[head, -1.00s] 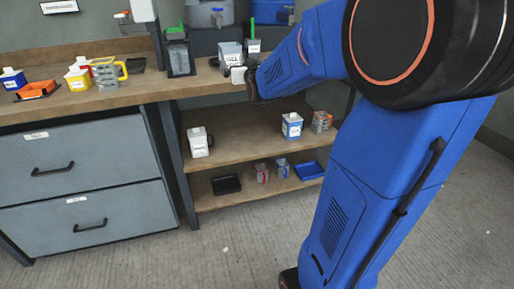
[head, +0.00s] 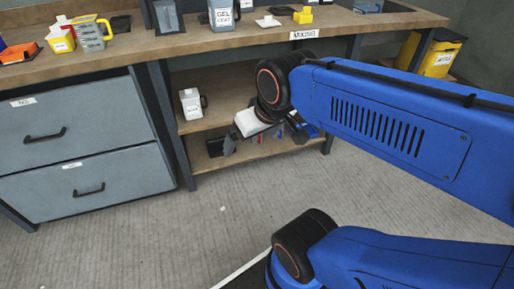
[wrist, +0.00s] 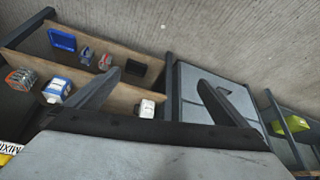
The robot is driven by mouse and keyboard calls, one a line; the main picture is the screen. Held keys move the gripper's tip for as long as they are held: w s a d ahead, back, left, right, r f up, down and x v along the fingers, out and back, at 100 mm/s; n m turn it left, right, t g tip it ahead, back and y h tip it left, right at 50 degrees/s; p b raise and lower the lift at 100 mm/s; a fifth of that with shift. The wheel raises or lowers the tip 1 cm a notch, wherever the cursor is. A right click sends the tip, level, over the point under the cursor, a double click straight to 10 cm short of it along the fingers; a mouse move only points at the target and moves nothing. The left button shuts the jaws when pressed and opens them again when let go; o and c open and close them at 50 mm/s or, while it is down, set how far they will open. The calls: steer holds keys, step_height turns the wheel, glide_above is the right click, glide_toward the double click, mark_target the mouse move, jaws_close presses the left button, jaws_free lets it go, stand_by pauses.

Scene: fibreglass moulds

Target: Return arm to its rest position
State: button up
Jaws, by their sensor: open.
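My blue arm reaches in from the right in the head view and bends down in front of the workbench (head: 215,42). My gripper (head: 250,141) hangs at its end, in front of the open shelves and apart from the bench. In the wrist view my gripper (wrist: 168,76) shows two dark fingers spread well apart with nothing between them. My arm and gripper hide part of the shelves in the head view.
A white jug (head: 191,103) stands on the upper shelf. Grey drawers (head: 75,135) are on the left. Yellow (head: 60,40) and grey containers stand on the bench top. A yellow bin (head: 440,55) is at right. The floor before the drawers is clear.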

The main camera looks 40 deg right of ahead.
steer(key=s, duration=0.1)
steer(key=s+f, duration=0.1)
steer(key=s, duration=0.1)
steer(key=shift+a+g, duration=0.2)
steer(key=shift+g, duration=0.1)
